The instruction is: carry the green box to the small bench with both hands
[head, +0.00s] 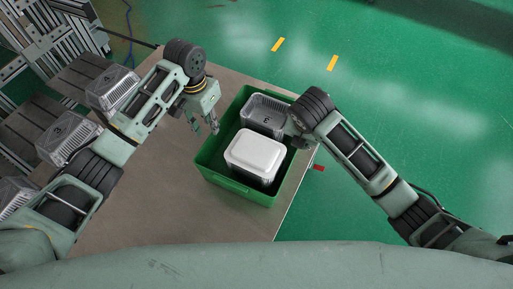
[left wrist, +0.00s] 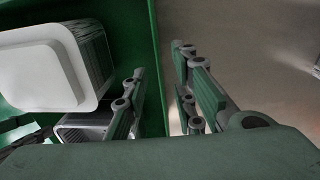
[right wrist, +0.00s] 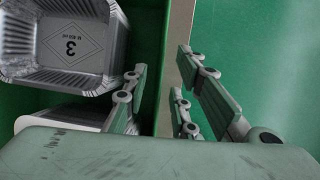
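The green box (head: 241,190) stands on a brown-topped table (head: 135,205), holding a foil tray stack (head: 264,112) and a white-topped stack (head: 255,152). My left gripper (head: 206,126) is open at the box's left wall. In the left wrist view its fingers (left wrist: 160,62) are apart on either side of the green wall (left wrist: 155,85). My right gripper (right wrist: 162,72) is open at the opposite wall (right wrist: 164,60), one finger on each side. In the head view its fingers are mostly hidden by my arm. Neither gripper visibly pinches the wall. I cannot make out the small bench.
Clear-sided trays (head: 113,88) stand on dark slats at the left, near my left arm. A metal frame (head: 45,35) is at the upper left. Green floor (head: 400,90) with yellow marks lies open at the right. A small red piece (head: 318,168) shows beside the table's right edge.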

